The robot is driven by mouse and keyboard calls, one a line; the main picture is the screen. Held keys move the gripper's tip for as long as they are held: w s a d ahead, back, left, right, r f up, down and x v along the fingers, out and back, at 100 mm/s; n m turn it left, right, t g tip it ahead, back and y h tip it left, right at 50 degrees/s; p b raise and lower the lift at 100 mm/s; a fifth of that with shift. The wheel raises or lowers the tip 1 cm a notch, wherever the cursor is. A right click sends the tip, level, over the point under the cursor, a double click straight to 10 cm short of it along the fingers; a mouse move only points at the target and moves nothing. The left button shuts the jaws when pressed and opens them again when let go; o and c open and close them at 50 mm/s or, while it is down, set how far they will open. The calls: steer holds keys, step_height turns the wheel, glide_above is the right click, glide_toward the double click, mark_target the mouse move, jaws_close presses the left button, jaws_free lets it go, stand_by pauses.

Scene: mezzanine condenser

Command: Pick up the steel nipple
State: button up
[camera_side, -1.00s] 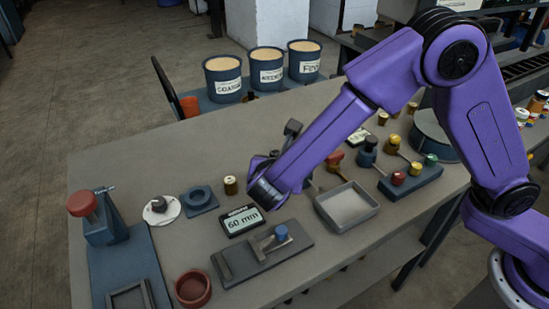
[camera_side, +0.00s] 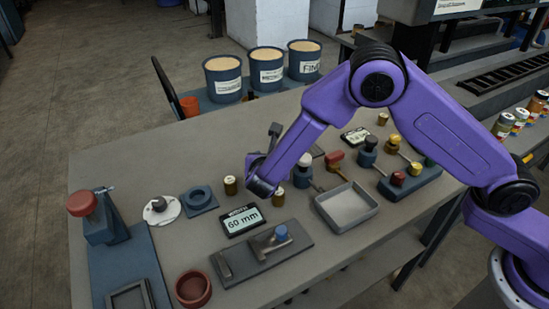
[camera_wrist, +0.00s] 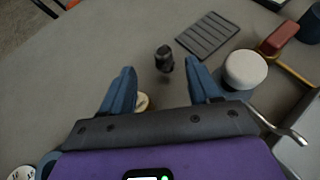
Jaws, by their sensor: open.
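A small dark grey upright cylinder (camera_wrist: 164,60), which looks like the steel nipple, stands on the table in the wrist view. It shows in the gap between the fingers, at the level of their tips in the picture. My gripper (camera_wrist: 160,67) is open, with one blue finger on each side of this gap and nothing held. In the side view my gripper (camera_side: 262,187) is low over the table, behind the display reading 60 mm (camera_side: 243,221). I cannot make out the nipple there; my arm may hide it.
A pale round top (camera_wrist: 142,102) shows close beside the left finger. A dark ribbed plate (camera_wrist: 207,36) lies beyond the nipple. A white-topped valve (camera_wrist: 245,69) stands right of the right finger. A grey tray (camera_side: 346,207) and a brass cylinder (camera_side: 230,186) flank my gripper.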

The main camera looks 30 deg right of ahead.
steer(key=shift+x, duration=2.85)
steer(key=shift+s+d, duration=0.1)
steer(key=shift+d, duration=0.05)
steer(key=shift+c, duration=0.2)
jaws_close()
steer(key=shift+r, duration=0.1)
